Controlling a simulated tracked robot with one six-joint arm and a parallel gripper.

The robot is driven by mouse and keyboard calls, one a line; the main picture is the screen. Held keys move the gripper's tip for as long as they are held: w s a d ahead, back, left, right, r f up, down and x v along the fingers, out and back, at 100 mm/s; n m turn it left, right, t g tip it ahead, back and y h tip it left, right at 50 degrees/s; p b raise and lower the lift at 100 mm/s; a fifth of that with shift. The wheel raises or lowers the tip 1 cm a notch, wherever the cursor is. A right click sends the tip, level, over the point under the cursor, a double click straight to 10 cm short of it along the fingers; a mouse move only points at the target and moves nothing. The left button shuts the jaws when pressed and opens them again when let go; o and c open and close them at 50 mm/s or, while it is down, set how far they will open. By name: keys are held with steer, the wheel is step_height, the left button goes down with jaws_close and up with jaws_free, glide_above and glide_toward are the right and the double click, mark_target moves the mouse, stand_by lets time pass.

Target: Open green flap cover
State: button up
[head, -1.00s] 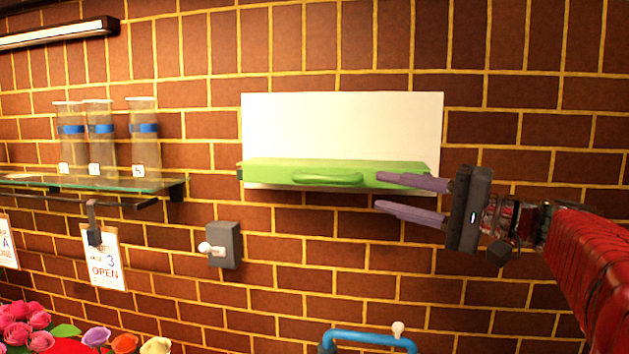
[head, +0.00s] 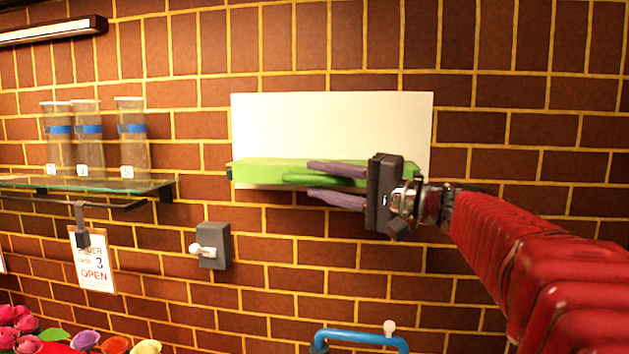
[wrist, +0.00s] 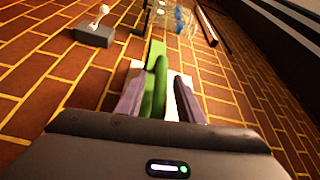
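The green flap cover (head: 258,172) is a long, narrow, raised-edge strip along the lower part of a white panel (head: 330,120) on the brick wall. Its handle (head: 298,179) is partly hidden behind my upper finger. My gripper (head: 337,184) is open at the flap's right half, with one purple finger above the handle and one below the flap. In the wrist view my gripper (wrist: 160,100) has its fingers apart on either side of the green handle (wrist: 158,85). I cannot tell whether either finger touches it.
A grey switch box with a white-tipped lever (head: 213,246) is on the wall at lower left. A glass shelf (head: 85,186) with several clear containers is further left. A blue handle (head: 360,338) is below, and flowers (head: 85,342) are at lower left.

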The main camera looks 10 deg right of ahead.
steer(key=shift+w+a, duration=0.45)
steer(key=shift+c, duration=0.4)
jaws_close()
steer(key=shift+d, duration=0.2)
steer(key=shift+a, duration=0.15)
